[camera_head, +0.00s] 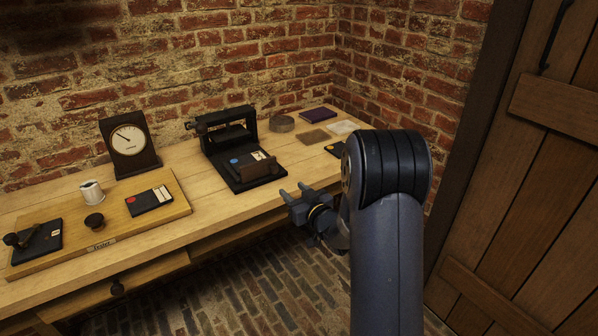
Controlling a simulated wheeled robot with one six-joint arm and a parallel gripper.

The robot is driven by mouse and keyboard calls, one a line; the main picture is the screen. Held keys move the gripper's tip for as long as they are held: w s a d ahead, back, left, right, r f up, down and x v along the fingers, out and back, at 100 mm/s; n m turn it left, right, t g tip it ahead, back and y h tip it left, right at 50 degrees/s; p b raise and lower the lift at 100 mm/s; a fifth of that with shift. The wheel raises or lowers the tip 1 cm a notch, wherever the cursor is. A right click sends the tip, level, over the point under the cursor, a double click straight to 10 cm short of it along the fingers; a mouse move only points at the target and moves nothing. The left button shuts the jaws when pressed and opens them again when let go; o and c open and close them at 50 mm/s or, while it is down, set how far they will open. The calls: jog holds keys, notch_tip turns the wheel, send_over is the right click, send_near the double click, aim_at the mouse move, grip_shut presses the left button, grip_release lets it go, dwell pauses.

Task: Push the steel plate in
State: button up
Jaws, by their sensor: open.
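My gripper (292,191) is open and empty, in front of the bench's front edge, with its two fingers toward the bench. It is apart from the black press-like stand (227,129) on the bench. On the base of that stand lies a dark slab with a blue dot (235,161) and a pale panel, with a brown block (258,167) at its right. I cannot tell for sure which piece is the steel plate. A flat pale sheet (343,127) and a brown square (313,139) lie on the bench farther right.
A gauge (129,139), a white cup (92,192), a dark knob (94,221) and a slab with a red dot (149,201) stand left on or near a wooden board (60,259). A lever switch (36,240) is at far left. A brick wall backs the bench.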

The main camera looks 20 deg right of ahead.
aim_at(276, 171)
jog(key=shift+t+y, duration=0.3)
jog(key=shift+y, duration=0.1)
jog(key=x, duration=0.4)
jog(key=d+x, duration=0.1)
jog(key=x, duration=0.2)
jog(key=f+x, duration=0.1)
jog(key=x, duration=0.3)
jog(key=shift+w+d+p, duration=0.1)
jog(key=shift+w+p, duration=0.25)
jog(key=shift+w, duration=0.15)
grip_shut()
